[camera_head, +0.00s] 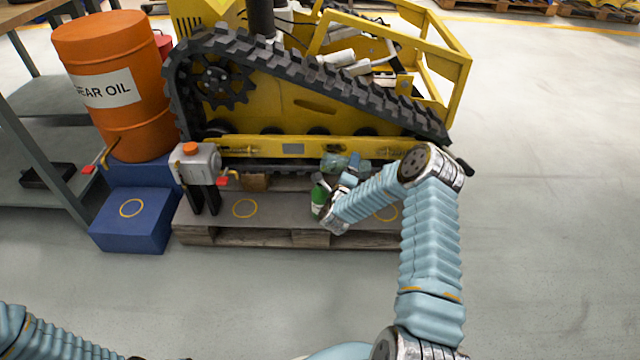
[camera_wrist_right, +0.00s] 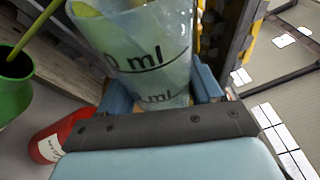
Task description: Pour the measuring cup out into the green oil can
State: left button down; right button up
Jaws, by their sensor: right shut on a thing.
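The measuring cup is a clear vessel with black "ml" marks; it fills the middle of the right wrist view (camera_wrist_right: 140,60). My right gripper (camera_wrist_right: 165,98) is shut on it, with a blue finger on each side. In the head view my right gripper (camera_head: 345,178) is low over the pallet, and the cup is hard to make out there. The green oil can (camera_head: 319,198) stands on the pallet, just left of the gripper and partly hidden by my wrist. In the right wrist view the can (camera_wrist_right: 14,92) is at the left edge, apart from the cup, with a thin yellow-green spout. My left gripper is out of view.
A yellow tracked machine (camera_head: 290,110) stands behind the pallet (camera_head: 285,232). An orange drum (camera_head: 118,120) and blue blocks (camera_head: 130,225) are further left. A red container (camera_wrist_right: 62,138) shows below the cup. Floor at right is clear.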

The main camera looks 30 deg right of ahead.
jog(key=shift+a+r+n+b, duration=0.1)
jog(key=shift+r+n+b, duration=0.3)
jog(key=shift+r+n, duration=0.35)
dwell(3.8)
jog(key=shift+w+a+f+n+t+h+b, duration=0.15)
jog(key=shift+n+t+b, duration=0.15)
jog(key=shift+n+b, duration=0.2)
jog(key=shift+s+f+n+t+h+b, duration=0.15)
jog(key=shift+n+t+b, duration=0.15)
jog(key=shift+n+b, duration=0.2)
dwell(2.4)
